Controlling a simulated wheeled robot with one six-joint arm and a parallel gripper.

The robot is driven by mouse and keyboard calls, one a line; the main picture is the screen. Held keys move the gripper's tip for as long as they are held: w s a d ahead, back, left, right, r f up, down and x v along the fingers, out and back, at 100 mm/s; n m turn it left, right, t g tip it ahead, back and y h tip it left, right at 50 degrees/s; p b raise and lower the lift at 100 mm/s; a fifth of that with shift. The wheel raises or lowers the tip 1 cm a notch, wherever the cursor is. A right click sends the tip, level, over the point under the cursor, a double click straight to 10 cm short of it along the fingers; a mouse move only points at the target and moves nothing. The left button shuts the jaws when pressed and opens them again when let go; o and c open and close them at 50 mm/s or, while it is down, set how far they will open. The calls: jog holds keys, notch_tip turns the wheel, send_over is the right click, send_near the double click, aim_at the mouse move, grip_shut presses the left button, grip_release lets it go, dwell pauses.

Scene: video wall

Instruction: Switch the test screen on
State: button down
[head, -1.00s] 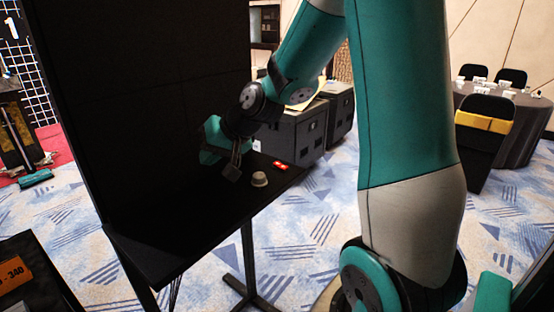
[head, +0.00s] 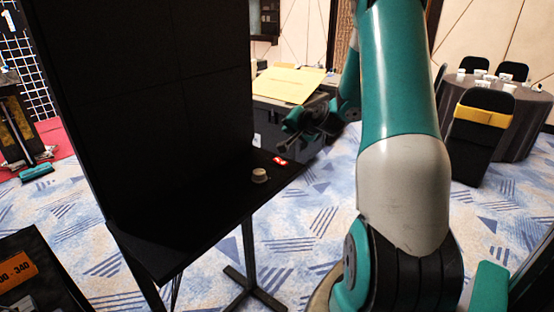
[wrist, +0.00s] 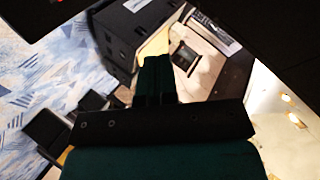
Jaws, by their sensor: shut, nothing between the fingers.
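The tall screen panel (head: 150,110) at the left of the head view is black, with no picture on it. A dark shelf (head: 200,222) juts out at its foot. On the shelf are a small red piece with a white mark (head: 280,160), perhaps a switch, and a beige round knob or cup (head: 259,175). My gripper (head: 284,147) is dark against the grey case, just above and behind the red piece; I cannot tell whether it touches anything. In the wrist view my gripper (wrist: 158,62) is shut and empty, with a red spot (wrist: 60,2) at the top left edge.
A grey case with yellow sheets (head: 290,85) stands behind the shelf. A round table (head: 520,125) with black chairs is at the right. A dark box with an orange label (head: 15,272) is at the lower left. Patterned carpet lies open between them.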

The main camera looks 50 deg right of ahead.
aim_at(281, 160)
jog(key=shift+w+a+f+b, duration=0.1)
jog(key=shift+w+f+b, duration=0.35)
jog(key=shift+f+b, duration=0.7)
jog(key=shift+w+f+b, duration=0.5)
jog(key=shift+f+b, duration=0.15)
jog(key=shift+f, duration=1)
jog(key=shift+w+a+f+b, duration=0.1)
jog(key=shift+w+f+b, duration=0.35)
jog(key=shift+f+b, duration=0.7)
jog(key=shift+f, duration=0.3)
jog(key=shift+w+f, duration=0.1)
jog(key=shift+f, duration=0.2)
jog(key=shift+w+f+b, duration=0.1)
jog(key=shift+f+b, duration=0.3)
jog(key=shift+b, duration=0.05)
jog(key=shift+s+r+p, duration=0.25)
jog(key=shift+r+p, duration=0.2)
jog(key=shift+r, duration=0.35)
jog(key=shift+s+d+r+p, duration=0.1)
jog(key=shift+s+r+p, duration=0.15)
jog(key=shift+r+p, duration=0.4)
jog(key=shift+s+a+r+p, duration=0.1)
jog(key=shift+s+r+p, duration=0.2)
jog(key=shift+r, duration=0.7)
jog(key=shift+s+d+r+p, duration=0.1)
jog(key=shift+s+r+p, duration=0.1)
jog(key=shift+r+p, duration=0.45)
jog(key=shift+r, duration=0.1)
